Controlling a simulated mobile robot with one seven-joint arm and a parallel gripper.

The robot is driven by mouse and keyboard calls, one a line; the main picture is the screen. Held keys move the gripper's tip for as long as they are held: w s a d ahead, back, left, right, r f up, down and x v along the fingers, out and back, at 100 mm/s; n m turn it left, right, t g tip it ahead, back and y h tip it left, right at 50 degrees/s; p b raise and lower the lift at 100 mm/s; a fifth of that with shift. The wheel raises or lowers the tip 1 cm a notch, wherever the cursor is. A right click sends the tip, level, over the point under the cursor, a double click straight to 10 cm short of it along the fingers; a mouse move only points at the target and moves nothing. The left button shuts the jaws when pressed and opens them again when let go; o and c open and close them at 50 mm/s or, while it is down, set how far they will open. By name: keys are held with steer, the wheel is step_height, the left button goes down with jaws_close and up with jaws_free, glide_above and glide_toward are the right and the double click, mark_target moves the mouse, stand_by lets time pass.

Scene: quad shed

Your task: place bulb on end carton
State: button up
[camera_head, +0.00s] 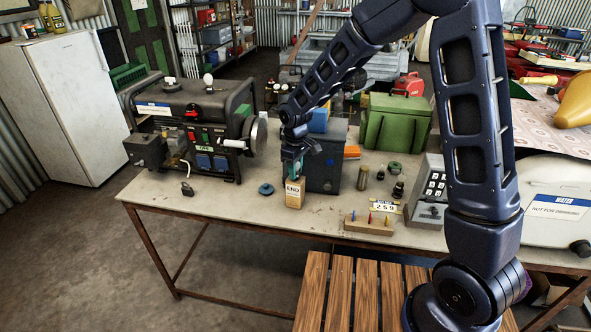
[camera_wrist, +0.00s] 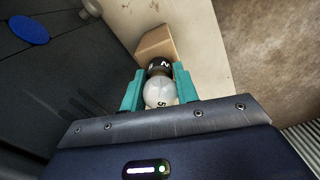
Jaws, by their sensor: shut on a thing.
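The small tan carton labelled END (camera_head: 294,192) stands upright near the front of the workbench. It also shows in the wrist view (camera_wrist: 157,43), just beyond my fingertips. My gripper (camera_head: 293,169) is directly above the carton, pointing down. In the wrist view its teal fingers (camera_wrist: 158,74) are shut on a white round bulb (camera_wrist: 160,94) with a dark base towards the carton. Digits show on the bulb and its base. The base overlaps the carton's near end in that view; I cannot tell whether they touch. In the head view the fingers hide most of the bulb.
A dark grey box (camera_head: 328,165) stands close behind and right of the carton. A wooden peg block (camera_head: 369,224) lies front right. The bench (camera_head: 235,203) is bare front left.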

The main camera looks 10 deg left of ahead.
steer(key=shift+f, duration=0.1)
steer(key=o, duration=1)
step_height(320, 180, up, 12)
steer(key=shift+r, duration=0.15)
